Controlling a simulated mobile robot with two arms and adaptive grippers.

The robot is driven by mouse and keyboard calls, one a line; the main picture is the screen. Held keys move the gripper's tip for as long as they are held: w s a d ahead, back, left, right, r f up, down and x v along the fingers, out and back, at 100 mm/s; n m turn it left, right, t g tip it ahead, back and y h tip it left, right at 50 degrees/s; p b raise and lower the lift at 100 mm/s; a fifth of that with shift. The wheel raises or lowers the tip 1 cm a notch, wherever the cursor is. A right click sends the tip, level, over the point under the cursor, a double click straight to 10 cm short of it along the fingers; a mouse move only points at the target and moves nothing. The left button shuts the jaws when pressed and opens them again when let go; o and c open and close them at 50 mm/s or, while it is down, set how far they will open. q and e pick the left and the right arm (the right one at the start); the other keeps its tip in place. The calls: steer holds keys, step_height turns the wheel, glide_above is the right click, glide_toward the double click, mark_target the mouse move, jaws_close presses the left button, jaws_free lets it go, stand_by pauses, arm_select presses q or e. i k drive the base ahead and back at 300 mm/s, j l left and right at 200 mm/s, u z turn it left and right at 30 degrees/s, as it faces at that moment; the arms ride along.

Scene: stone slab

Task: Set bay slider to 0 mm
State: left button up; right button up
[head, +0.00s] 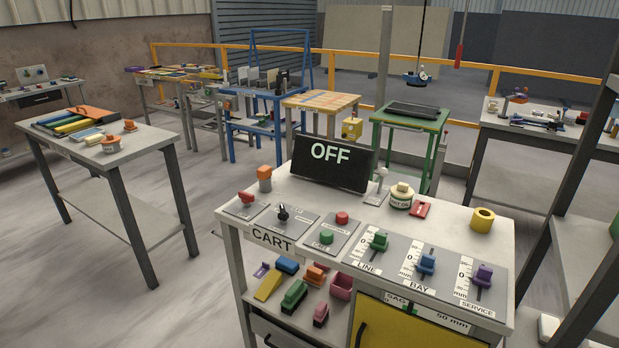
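The bay slider has a blue knob (427,264) on a grey panel marked BAY (419,287), at the front of the grey cart table (300,190). A white scale with a "0" near its middle runs along the left of its slot. The knob stands roughly level with the "0", but the exact reading is too small to tell. A green-knobbed slider (379,241) marked LINE is to its left. A purple-knobbed slider (483,275) marked SERVICE is to its right. Neither of my grippers is in view.
A black OFF display (332,163) stands at the table's back. Red (342,218) and green (326,237) buttons and a black key-like switch (283,212) lie left of the sliders. A yellow ring (482,219) and a white round container (401,196) stand behind them. A shelf frame (577,200) rises at right.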

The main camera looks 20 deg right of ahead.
mark_target(427, 265)
steer(key=z, duration=1.3)
